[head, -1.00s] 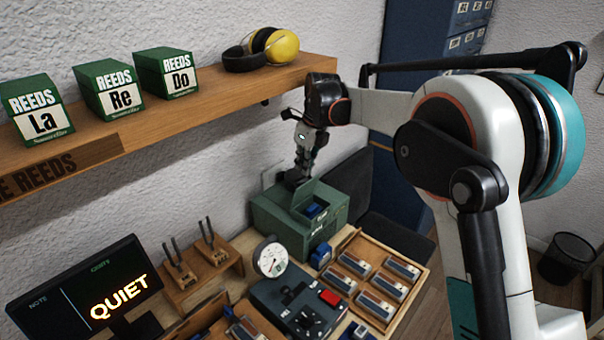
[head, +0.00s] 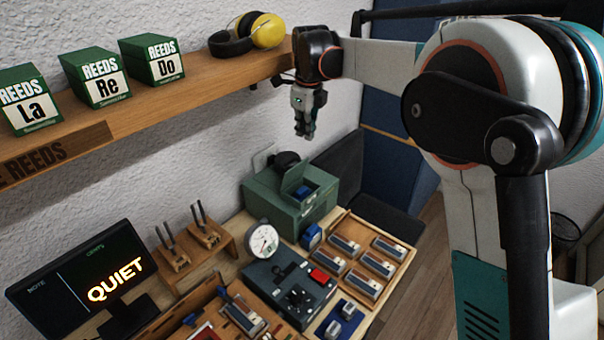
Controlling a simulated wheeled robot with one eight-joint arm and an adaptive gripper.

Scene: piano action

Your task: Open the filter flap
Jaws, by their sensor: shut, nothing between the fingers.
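The green box (head: 268,207) stands on the table against the wall. Its top has an opening with a blue part (head: 304,192) showing inside. A green flap (head: 291,180) seems to stand raised at the back edge of this opening; its exact angle is hard to tell. A dark round part (head: 286,159) sits at the back of the box. My gripper (head: 304,134) points down above the box, clear of the flap. Its fingers are together and hold nothing.
A wooden shelf (head: 190,105) carries green reed boxes and yellow earmuffs (head: 268,30), close beside my wrist. In front of the green box are a gauge (head: 263,241), a dark control box (head: 275,285) and a wooden tray (head: 398,268) of several blocks. A screen (head: 80,290) reads QUIET.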

